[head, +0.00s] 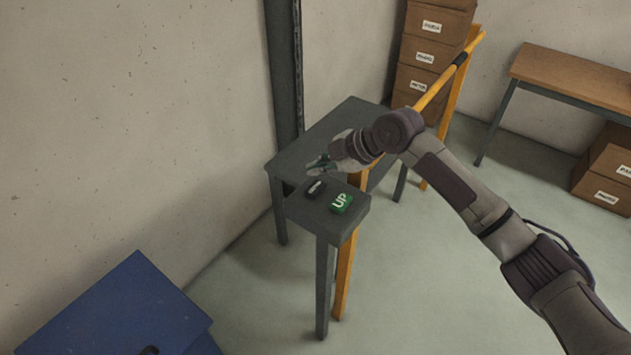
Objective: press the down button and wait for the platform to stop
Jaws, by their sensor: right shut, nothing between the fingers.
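A green button marked UP (341,203) sits on a small grey control stand (328,222). A black button (314,188) with a small light label sits to its left; the label is too small to read. My right gripper (312,171) is shut and empty, just behind and above the black button. I cannot tell whether its tips touch the button. A grey platform (300,150) lies behind the stand, partly hidden by my right arm. My left gripper is not in view.
A yellow rail (437,88) runs behind my right arm. A dark post (284,70) stands against the wall. Stacked boxes (424,57) and a wooden table (570,80) are at the back right. A blue box-like surface (125,300) is at the lower left.

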